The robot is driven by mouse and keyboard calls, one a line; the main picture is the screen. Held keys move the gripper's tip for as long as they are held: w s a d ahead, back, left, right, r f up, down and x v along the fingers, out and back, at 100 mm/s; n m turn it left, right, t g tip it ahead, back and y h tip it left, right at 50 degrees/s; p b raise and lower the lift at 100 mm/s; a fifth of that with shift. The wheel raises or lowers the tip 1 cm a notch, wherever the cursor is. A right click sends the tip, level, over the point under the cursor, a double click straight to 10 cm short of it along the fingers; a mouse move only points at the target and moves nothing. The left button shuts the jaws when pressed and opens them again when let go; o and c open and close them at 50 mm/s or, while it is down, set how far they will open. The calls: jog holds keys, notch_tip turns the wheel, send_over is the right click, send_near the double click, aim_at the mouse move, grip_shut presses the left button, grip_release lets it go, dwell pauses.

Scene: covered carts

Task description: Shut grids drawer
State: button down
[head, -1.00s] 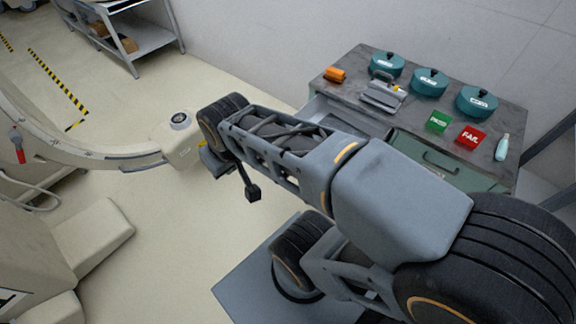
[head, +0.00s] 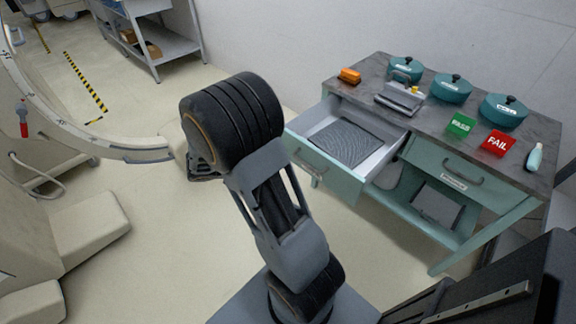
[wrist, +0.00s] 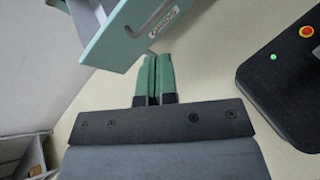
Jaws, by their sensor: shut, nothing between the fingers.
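The grids drawer is the left drawer of the green cart. It stands pulled well out, with a pale green front (head: 325,169) and a dark ridged sheet (head: 347,141) inside. My gripper (wrist: 154,59) shows there with green fingers together and empty, close to the lower edge of that front. I cannot tell whether they touch. In the head view my gripper is not clearly seen; my bent arm stands left of the drawer.
The cart top (head: 450,122) holds teal pots (head: 452,88), an orange block (head: 350,75), a grey device (head: 400,98), PASS (head: 460,125) and FAIL (head: 498,143) blocks and a bottle (head: 535,156). The right drawer (head: 450,168) is shut. A beige curved machine (head: 90,140) stands left.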

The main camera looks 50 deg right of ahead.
jog(key=w+d+f+n+t+h+b, duration=0.2)
jog(key=w+f+n+h, duration=0.15)
jog(key=f, duration=0.35)
jog(key=w+d+f+n+t+h+b, duration=0.2)
jog(key=w+f+n+h+b, duration=0.1)
jog(key=f+n, duration=0.25)
send_near(288, 154)
jog(key=shift+m+y, duration=0.25)
jog(key=shift+m, duration=0.05)
jog(key=s+d+r, duration=0.1)
jog(key=d, duration=0.1)
jog(key=d+r, duration=0.1)
jog(key=d, duration=0.2)
jog(key=s+d+r, duration=0.1)
jog(key=d+r, duration=0.1)
jog(key=shift+s+d+r, duration=0.1)
jog(key=shift+s+d, duration=0.15)
jog(key=shift+s, duration=0.05)
